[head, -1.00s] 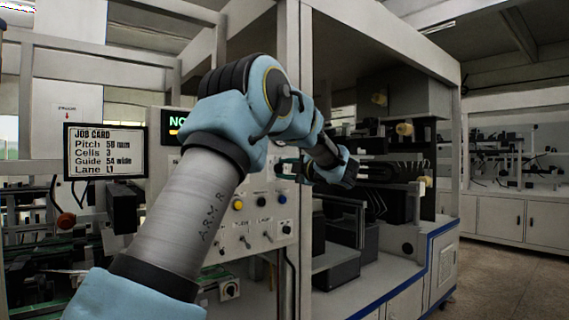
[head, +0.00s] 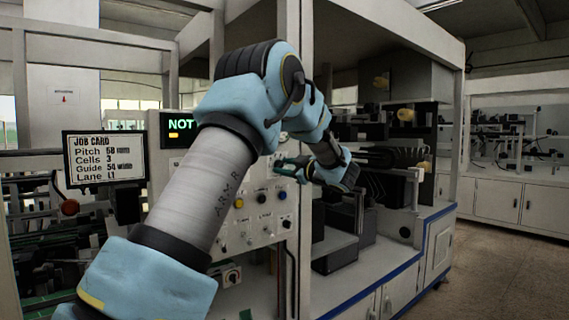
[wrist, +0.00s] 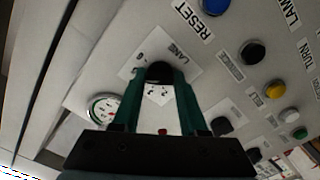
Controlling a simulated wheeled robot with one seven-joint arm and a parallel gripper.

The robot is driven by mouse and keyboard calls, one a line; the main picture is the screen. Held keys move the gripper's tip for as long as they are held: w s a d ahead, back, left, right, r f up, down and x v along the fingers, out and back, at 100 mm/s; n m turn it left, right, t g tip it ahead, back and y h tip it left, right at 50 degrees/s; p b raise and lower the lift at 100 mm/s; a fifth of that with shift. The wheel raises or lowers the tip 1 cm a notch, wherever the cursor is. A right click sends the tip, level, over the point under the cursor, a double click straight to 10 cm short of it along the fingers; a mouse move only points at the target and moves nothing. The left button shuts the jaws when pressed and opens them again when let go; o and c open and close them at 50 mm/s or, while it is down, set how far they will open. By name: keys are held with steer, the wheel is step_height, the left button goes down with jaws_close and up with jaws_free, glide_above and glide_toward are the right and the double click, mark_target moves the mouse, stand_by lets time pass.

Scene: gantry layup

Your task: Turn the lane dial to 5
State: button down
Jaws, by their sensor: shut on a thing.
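The lane dial (wrist: 160,71) is a dark round knob on a pale panel plate marked "LANE" in the wrist view. My gripper (wrist: 162,76) has its two green fingers on either side of the knob and is shut on it. The fingers and knob hide most of the scale, so I cannot read the dial's setting. In the head view my gripper (head: 281,166) is at the upper right of the control panel (head: 230,222), and the dial is hidden there.
A blue button (wrist: 215,5), black knob (wrist: 253,52), yellow button (wrist: 275,90) and round gauge (wrist: 104,108) are near the dial. A job card (head: 105,158) reads Lane L1. A display (head: 181,126) shows "NOT", partly covered by my arm.

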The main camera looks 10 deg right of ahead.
steer(key=shift+f, duration=0.1)
stand_by(0.4)
steer(key=shift+c, duration=2.2)
jaws_free()
steer(key=shift+s, duration=0.1)
steer(key=b+v, duration=0.3)
steer(key=v, duration=0.7)
steer(key=shift+s+d+b, duration=0.2)
steer(key=shift+s+b, duration=0.05)
steer(key=shift+b, duration=0.05)
